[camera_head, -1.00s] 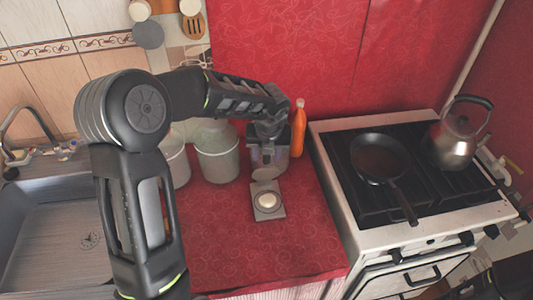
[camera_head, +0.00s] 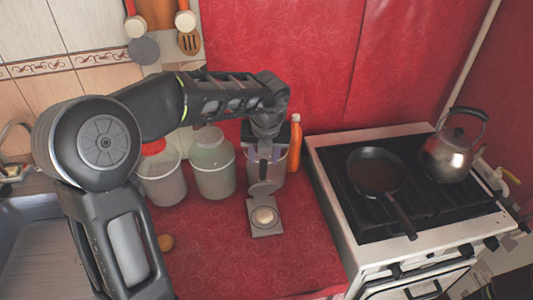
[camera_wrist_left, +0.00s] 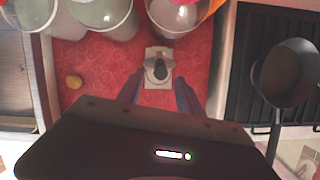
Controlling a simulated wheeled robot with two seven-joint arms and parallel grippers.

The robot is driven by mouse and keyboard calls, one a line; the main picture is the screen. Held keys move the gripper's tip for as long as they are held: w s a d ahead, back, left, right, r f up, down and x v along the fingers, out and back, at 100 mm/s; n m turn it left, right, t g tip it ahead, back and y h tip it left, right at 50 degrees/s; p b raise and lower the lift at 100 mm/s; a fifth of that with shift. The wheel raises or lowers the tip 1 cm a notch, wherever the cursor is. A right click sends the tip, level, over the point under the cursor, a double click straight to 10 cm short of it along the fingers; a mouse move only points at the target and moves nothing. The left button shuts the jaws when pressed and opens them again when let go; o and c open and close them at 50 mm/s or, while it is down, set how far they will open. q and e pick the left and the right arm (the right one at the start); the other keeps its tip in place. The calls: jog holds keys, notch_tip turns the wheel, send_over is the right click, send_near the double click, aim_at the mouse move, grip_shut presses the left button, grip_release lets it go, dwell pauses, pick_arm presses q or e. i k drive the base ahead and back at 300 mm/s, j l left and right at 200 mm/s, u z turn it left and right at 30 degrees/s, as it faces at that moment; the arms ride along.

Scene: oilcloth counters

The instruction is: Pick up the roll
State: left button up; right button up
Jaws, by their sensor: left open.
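A small round brown thing that looks like the roll (camera_head: 166,242) lies on the red counter (camera_head: 215,265), close beside my left arm in the head view. It also shows at the left in the left wrist view (camera_wrist_left: 74,81). My left gripper (camera_head: 265,160) points down over the back of the counter, to the right of the roll and apart from it. Its fingers (camera_wrist_left: 160,88) are spread with nothing held between them. My right gripper is not in view.
A grey flat device with a cream round part (camera_head: 264,215) lies below the gripper. Clear buckets (camera_head: 213,170) and an orange bottle (camera_head: 295,145) stand behind. The stove at right holds a pan (camera_head: 377,172) and kettle (camera_head: 450,155). The counter's front is clear.

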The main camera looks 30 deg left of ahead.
aim_at(264, 215)
jog(key=k, duration=1)
